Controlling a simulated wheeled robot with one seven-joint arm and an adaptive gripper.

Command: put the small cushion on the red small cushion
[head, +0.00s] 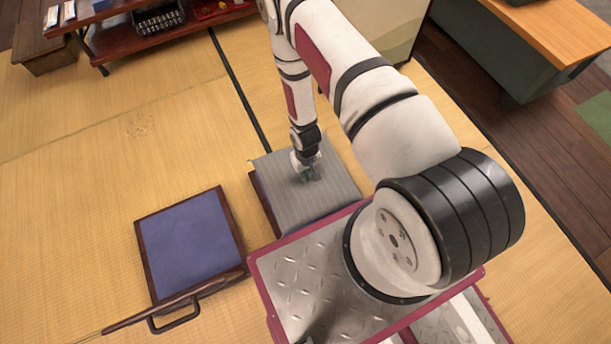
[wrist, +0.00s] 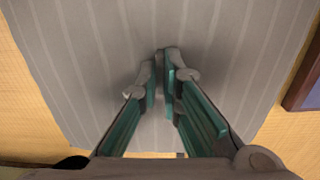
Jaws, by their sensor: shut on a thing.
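A grey, pale-striped cushion (head: 325,200) lies in front of my base in the head view and fills most of the wrist view (wrist: 80,60). My gripper (head: 308,176) is over its middle, pointing down. In the wrist view my gripper's fingers (wrist: 163,85) are close together on the striped cloth, pinching it. A dark reddish-brown edge (head: 263,208) shows under the cushion's left side; I cannot tell what it belongs to. I see no clearly red cushion in either view.
A blue-purple panel in a dark wooden frame (head: 190,243) lies on the tatami to the left; its frame shows in the wrist view (wrist: 303,85). A low red-brown table (head: 125,28) stands at the back. Open tatami lies on the left.

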